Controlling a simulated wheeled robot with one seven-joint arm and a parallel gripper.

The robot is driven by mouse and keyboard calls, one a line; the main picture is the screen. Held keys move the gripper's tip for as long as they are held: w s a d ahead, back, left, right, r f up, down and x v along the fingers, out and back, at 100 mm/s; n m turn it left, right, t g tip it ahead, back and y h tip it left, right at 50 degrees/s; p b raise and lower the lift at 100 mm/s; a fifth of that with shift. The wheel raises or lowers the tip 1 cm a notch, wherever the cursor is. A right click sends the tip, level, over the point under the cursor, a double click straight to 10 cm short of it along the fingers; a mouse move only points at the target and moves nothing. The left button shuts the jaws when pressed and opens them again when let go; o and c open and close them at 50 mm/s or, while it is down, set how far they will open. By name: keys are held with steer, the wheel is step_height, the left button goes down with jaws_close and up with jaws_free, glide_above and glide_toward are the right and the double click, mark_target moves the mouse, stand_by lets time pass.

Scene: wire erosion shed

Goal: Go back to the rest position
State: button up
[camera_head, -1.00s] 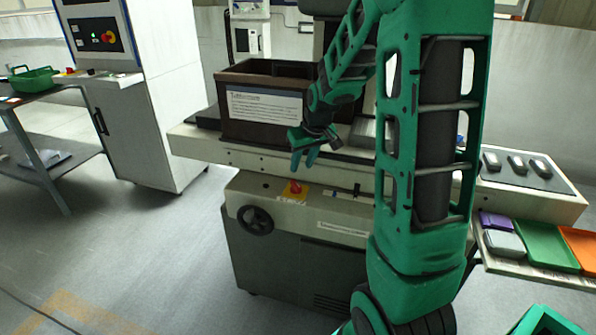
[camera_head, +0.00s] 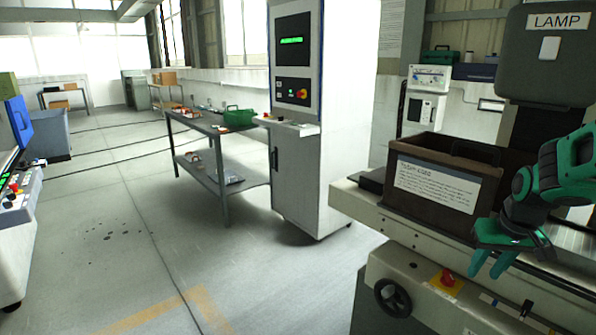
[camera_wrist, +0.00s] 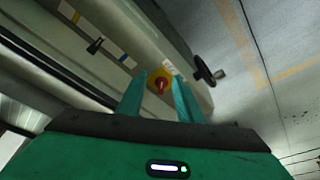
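My gripper (camera_head: 491,264) is green and hangs at the right of the head view, in front of the machine bench (camera_head: 400,232). Its two teal fingers point down, near the front edge of the bench. In the wrist view the fingers (camera_wrist: 160,98) stand apart with nothing between them. The red emergency knob on its yellow plate (camera_wrist: 160,84) shows behind the gap, beyond the fingertips. My gripper holds nothing.
A dark labelled box (camera_head: 437,186) stands on the bench beside my gripper. A handwheel (camera_head: 393,297) sticks out of the bench front. A white cabinet (camera_head: 320,120) and a table with a green basket (camera_head: 238,116) stand further left.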

steer(key=s+a+r+m+g, duration=0.1)
steer(key=s+a+m, duration=0.1)
steer(key=s, duration=1)
steer(key=s+a+r+m+g, duration=0.1)
steer(key=s+a+m+g, duration=0.1)
steer(key=s, duration=1)
steer(key=shift+a+y, duration=0.4)
steer(key=shift+a, duration=0.05)
